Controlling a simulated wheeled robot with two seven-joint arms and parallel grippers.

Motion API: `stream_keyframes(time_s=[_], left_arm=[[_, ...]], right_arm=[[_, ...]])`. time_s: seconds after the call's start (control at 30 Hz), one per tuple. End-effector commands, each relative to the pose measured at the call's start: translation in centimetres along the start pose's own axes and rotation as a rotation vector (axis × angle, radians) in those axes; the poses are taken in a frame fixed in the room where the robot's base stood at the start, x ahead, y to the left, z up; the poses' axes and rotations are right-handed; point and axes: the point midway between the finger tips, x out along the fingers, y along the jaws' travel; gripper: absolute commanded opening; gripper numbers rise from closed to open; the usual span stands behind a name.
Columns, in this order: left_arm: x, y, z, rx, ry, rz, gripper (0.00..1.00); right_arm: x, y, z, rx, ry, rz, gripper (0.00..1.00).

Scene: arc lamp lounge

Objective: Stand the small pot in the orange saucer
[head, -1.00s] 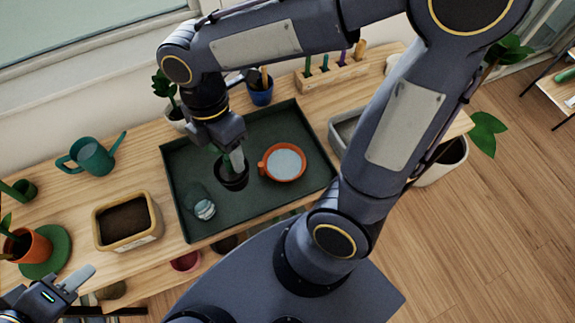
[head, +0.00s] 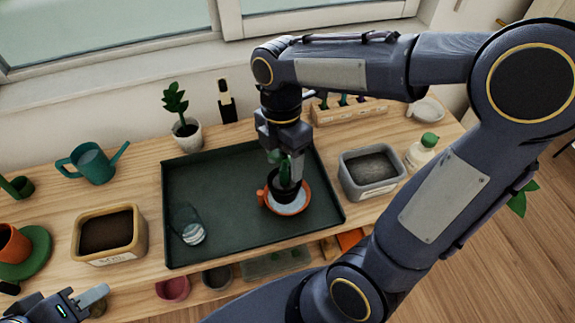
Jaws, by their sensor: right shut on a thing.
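The small pot (head: 285,190) is dark, with a green plant in it. It is at the orange saucer (head: 303,207), over its pale inside; I cannot tell whether it touches the bottom. The saucer lies on the right part of the dark green tray (head: 225,240), with a small orange knob on its left side. My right gripper (head: 284,160) points down from above and is shut on the small pot, its fingers partly hidden by the plant. My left gripper (head: 88,300) is at the lower left, away from the pot; its fingers show only partly.
A glass (head: 190,230) lies in the tray's left part. A soil box (head: 108,238) stands left of the tray and a grey bin (head: 370,178) right of it. A watering can (head: 92,163), a potted plant (head: 187,135) and a green-capped bottle (head: 421,152) stand around.

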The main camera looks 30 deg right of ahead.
Motion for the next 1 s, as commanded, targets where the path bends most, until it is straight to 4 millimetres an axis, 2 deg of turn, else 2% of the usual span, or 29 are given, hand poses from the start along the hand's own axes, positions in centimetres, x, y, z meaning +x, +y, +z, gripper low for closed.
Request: stream_keyframes(time_s=[0.1,0.37,0.53,0.97,1.0], left_arm=[[0.0,0.0,0.0,0.000,0.000,0.000,0.36],[-0.1,0.1,0.0,0.000,0.000,0.000,0.36],[0.1,0.0,0.1,0.000,0.000,0.000,0.36],[0.3,-0.1,0.2,0.000,0.000,0.000,0.36],[0.3,-0.1,0.2,0.000,0.000,0.000,0.36]], right_arm=[[1.4,0.9,1.2,0.002,0.001,-0.003,0.22],[3.0,2.1,2.7,0.003,0.000,-0.002,0.22],[5.5,2.4,2.8,0.000,0.001,-0.001,0.22],[6.2,2.5,2.9,0.001,0.001,0.002,0.22],[6.2,2.5,2.9,0.001,0.001,0.002,0.58]])
